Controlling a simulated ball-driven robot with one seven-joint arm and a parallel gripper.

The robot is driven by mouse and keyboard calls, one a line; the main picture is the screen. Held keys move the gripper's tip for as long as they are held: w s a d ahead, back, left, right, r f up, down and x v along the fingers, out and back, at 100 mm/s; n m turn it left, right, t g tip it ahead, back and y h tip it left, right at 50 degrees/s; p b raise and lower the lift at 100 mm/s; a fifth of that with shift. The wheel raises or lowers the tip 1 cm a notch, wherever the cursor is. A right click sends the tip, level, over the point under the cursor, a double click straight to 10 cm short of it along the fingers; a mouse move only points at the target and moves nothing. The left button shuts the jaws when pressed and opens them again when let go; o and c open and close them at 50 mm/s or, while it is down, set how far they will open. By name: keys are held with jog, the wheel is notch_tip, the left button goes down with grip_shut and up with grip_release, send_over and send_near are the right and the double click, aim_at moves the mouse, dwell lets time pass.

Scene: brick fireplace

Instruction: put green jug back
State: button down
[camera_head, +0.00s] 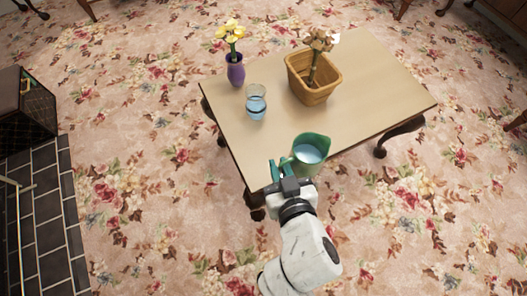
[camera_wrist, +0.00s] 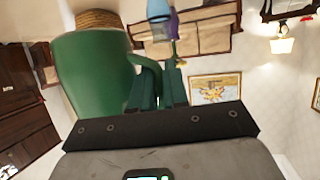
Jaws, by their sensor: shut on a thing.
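The green jug (camera_head: 312,150) is at the near edge of the low table in the head view. It looks upright and has bluish liquid inside. My gripper (camera_head: 284,178) is at the jug's left side, shut on its handle. In the wrist view the jug (camera_wrist: 92,72) fills the left, with its handle between my gripper's fingers (camera_wrist: 158,88). I cannot tell whether the jug's base touches the table.
The table (camera_head: 378,75) bears a glass of blue liquid (camera_head: 256,106), a purple vase with yellow flowers (camera_head: 235,70) and a wooden basket (camera_head: 313,88) holding a flower. The tabletop's right side is clear. A dark tiled hearth (camera_head: 45,215) lies at left.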

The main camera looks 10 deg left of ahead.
jog(key=w+a+f+b, duration=0.1)
jog(key=w+a+f, duration=0.1)
jog(key=f, duration=0.1)
jog(key=w+a+f+b, duration=0.2)
jog(key=w, duration=0.1)
jog(key=w+a+f+b, duration=0.1)
jog(key=w+a+f, duration=0.1)
jog(key=w+f, duration=0.1)
jog(key=shift+w+a+f, duration=0.2)
jog(key=shift+a+f, duration=0.1)
jog(key=shift+a, duration=0.1)
jog(key=shift+f+b, duration=0.85)
jog(key=shift+f, duration=0.55)
jog(key=shift+f, duration=0.15)
jog(key=c, duration=1.1)
grip_release()
